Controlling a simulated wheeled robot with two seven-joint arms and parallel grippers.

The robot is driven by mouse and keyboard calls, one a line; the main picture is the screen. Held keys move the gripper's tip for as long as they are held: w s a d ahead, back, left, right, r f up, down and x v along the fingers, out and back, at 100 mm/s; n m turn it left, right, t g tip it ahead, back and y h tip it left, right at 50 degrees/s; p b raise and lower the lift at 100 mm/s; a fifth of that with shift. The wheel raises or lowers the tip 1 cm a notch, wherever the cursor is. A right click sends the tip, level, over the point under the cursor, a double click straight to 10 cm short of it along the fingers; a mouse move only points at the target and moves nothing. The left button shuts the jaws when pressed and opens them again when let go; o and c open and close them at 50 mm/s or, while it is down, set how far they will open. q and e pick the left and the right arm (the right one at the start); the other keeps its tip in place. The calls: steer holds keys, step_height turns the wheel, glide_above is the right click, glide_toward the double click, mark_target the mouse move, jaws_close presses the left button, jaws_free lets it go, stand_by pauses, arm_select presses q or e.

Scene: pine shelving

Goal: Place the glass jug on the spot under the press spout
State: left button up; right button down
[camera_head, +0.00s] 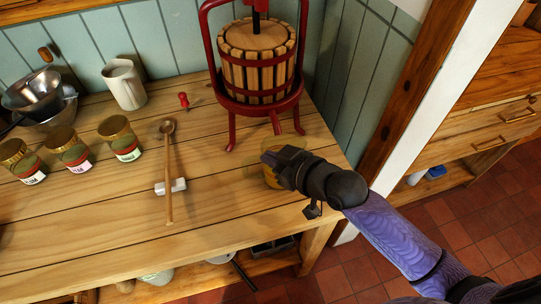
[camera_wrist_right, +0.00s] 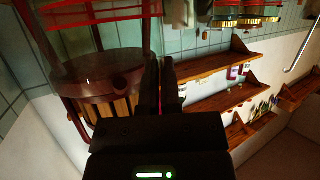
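The spot under the spout is not clearly visible. My right gripper (camera_head: 272,158) is at the jug, in front of the spout. My left gripper is out of view.
A wooden spoon (camera_head: 168,170) lies on a white rest left of the gripper. Several gold-lidded jars (camera_head: 120,138), a cream mug (camera_head: 124,84) and metal bowls (camera_head: 40,98) stand further left. The bench ends just right of the press, near a wooden post (camera_head: 400,95).

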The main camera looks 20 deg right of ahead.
steer(key=shift+f, duration=0.1)
steer(key=c, duration=0.8)
jaws_free()
steer(key=shift+s+d+r, duration=0.2)
steer(key=shift+s+r, duration=0.1)
steer(key=p+v, duration=0.3)
steer(key=v, duration=0.8)
steer(key=shift+s+p, duration=0.15)
steer(key=shift+p, duration=0.15)
